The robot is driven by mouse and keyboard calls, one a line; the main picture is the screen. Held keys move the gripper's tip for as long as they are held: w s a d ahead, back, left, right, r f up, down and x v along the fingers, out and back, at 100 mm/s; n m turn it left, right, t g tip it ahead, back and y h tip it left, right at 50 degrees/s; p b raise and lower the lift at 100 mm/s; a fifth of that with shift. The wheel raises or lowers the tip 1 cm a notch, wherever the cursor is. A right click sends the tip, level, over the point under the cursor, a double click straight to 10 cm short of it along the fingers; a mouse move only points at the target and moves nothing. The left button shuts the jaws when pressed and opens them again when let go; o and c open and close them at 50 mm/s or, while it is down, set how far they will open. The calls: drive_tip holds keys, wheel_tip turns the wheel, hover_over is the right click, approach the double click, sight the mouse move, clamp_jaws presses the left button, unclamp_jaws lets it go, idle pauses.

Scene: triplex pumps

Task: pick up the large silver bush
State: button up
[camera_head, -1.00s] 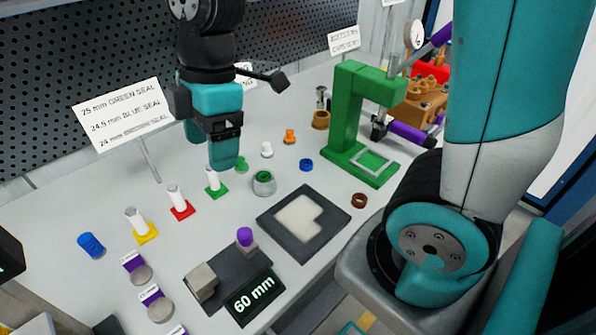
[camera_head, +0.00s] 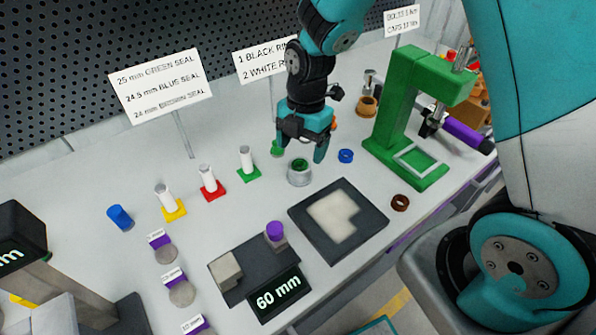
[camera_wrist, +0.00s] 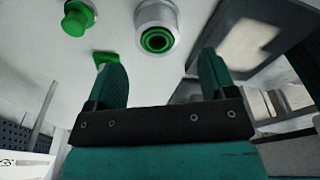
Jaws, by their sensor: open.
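A silver bush (camera_head: 299,175) with a green ring inside its top stands upright on the white table. It also shows in the wrist view (camera_wrist: 157,14), at the top centre beyond my fingertips. My gripper (camera_head: 302,150) is open, with its fingers pointing down just above and behind the bush. In the wrist view my gripper (camera_wrist: 162,72) has its two teal fingers apart, with nothing between them. The bush appears apart from the fingers.
A green part (camera_head: 277,148) stands close left of the bush. A blue ring (camera_head: 346,156) lies to its right. The green press (camera_head: 395,130) stands farther right. A dark tray (camera_head: 365,222) lies in front. White cylinders on coloured squares stand left.

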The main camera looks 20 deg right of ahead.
sight(300, 164)
drive_tip(key=shift+a+f+p, duration=0.15)
drive_tip(key=shift+f+p, duration=0.15)
drive_tip(key=shift+f, duration=1.4)
drive_tip(key=shift+a+f+p, duration=0.1)
drive_tip(key=shift+f+p, duration=0.15)
drive_tip(key=shift+f, duration=1.45)
drive_tip(key=shift+s, duration=0.1)
drive_tip(key=c, duration=1.1)
drive_tip(key=shift+r, duration=0.1)
